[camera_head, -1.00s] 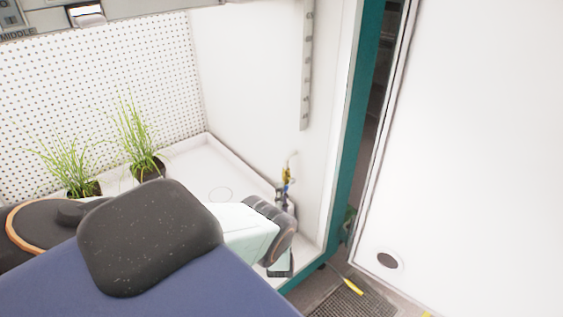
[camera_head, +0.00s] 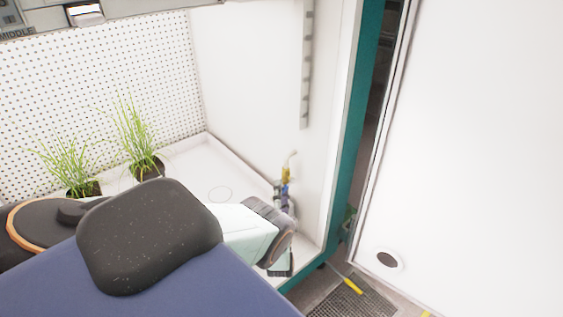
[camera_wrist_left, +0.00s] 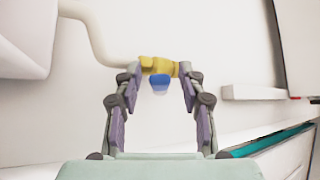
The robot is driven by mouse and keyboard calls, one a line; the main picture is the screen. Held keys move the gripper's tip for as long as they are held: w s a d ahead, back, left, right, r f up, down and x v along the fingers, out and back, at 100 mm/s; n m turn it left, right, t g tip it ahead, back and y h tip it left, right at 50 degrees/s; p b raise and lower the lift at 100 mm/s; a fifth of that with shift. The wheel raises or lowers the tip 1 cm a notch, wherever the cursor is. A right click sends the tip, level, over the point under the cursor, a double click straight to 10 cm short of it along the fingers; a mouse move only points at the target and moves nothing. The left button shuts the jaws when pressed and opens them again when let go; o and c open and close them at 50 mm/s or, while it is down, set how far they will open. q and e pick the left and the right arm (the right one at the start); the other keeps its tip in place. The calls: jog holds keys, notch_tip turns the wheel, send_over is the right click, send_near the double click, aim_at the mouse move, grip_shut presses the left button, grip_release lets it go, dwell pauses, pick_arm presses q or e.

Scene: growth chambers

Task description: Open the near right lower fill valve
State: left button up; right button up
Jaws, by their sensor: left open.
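The fill valve (camera_head: 286,172) is a small yellow fitting low on the chamber's right inner wall. In the left wrist view the yellow valve body (camera_wrist_left: 158,66) sits at the end of a white pipe, with a blue handle (camera_wrist_left: 159,84) below it. My left gripper (camera_wrist_left: 161,76) is open, with its purple-padded fingers on either side of the valve and handle. The fingertips overlap the yellow body's ends in the picture; I cannot tell whether they touch. In the head view my left gripper (camera_head: 285,190) is partly hidden by its own wrist. My right gripper is not in view.
Two potted grass plants (camera_head: 145,168) stand on the white tray floor (camera_head: 190,160) at left. A teal door frame (camera_head: 350,150) edges the chamber's right side. A large white panel (camera_head: 480,150) stands further right. A floor grate (camera_head: 350,300) lies below.

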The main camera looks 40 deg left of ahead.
pick_arm(q)
jog(key=v, duration=1.2)
jog(key=shift+c, duration=0.5)
